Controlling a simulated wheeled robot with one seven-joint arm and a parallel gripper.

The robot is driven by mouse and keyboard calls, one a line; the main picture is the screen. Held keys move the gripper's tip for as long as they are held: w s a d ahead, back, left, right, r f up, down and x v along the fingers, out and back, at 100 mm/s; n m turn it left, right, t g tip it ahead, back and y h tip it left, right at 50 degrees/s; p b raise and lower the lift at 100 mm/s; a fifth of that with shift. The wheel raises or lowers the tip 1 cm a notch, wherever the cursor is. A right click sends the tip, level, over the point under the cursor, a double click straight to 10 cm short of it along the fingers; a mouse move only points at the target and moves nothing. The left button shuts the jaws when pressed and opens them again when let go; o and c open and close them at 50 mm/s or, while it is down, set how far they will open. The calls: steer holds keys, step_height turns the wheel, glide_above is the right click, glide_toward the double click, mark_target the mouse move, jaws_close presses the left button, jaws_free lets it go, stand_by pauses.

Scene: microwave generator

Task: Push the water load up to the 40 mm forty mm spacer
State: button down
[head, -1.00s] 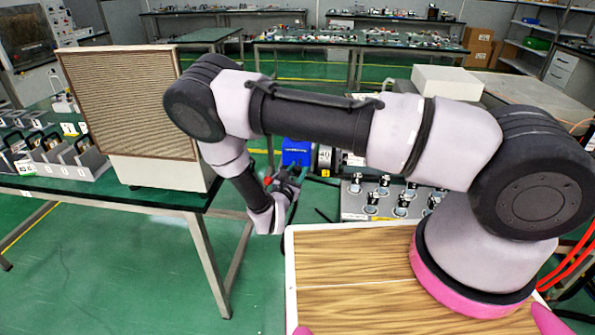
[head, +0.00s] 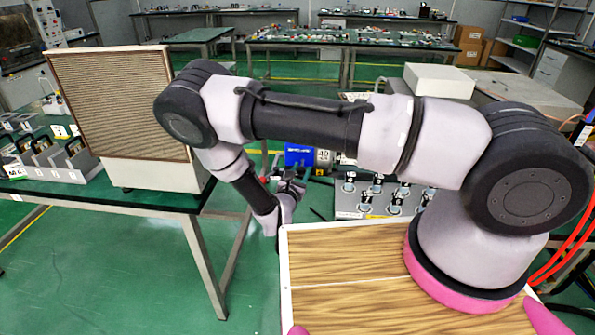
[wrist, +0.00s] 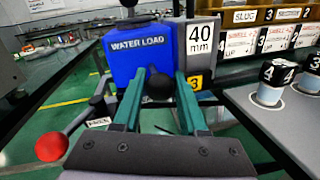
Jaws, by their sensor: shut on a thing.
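The water load is a blue box with white lettering (wrist: 138,58), upright on a dark rail in the wrist view. It also shows in the head view (head: 298,155), partly behind my arm. The 40 mm spacer has a white "40 mm" label (wrist: 201,38) and stands just right of the water load; the head view shows it too (head: 323,156). A dark strip lies between them, and I cannot tell whether they touch. My gripper (wrist: 160,84) has teal fingers shut on the black knob at the front of the water load. It is small in the head view (head: 291,184).
A red ball knob (wrist: 51,146) on a lever is left of my fingers. A grey panel with numbered black-topped knobs (wrist: 270,95) is at the right, below labelled plates (wrist: 266,30). A large beige grille box (head: 125,105) stands on the left table.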

steer(key=shift+c, duration=2.3)
jaws_free()
steer(key=shift+d, duration=0.2)
steer(key=v, duration=1.1)
steer(key=shift+w, duration=0.1)
